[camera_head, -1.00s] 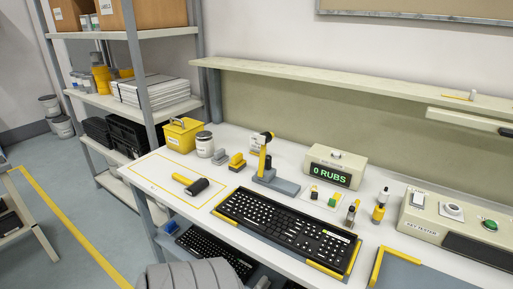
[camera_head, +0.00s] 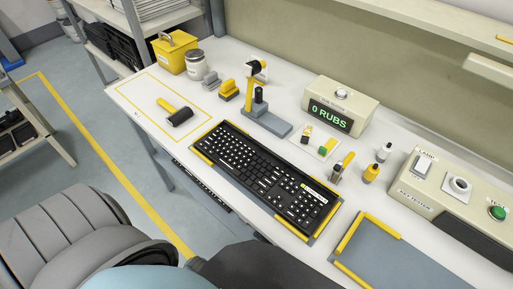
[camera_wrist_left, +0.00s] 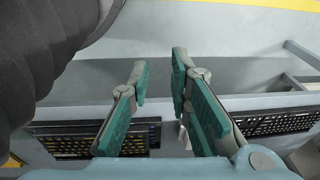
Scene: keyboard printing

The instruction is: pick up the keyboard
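In that view, one dark keyboard (camera_wrist_left: 85,138) lies beyond the left finger and another (camera_wrist_left: 272,122) lies to the right, both apart from the fingers. In the head view, a keyboard below the table (camera_head: 200,188) is mostly hidden by the tabletop. My right gripper is not in view.
A hammer-like yellow tool (camera_head: 174,111) lies in a yellow-outlined area. A small stand (camera_head: 262,115), a counter box reading 0 RUBS (camera_head: 341,104) and small bottles (camera_head: 371,172) stand behind the keyboard. A grey pad (camera_head: 400,262) and key tester (camera_head: 445,195) are at right.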

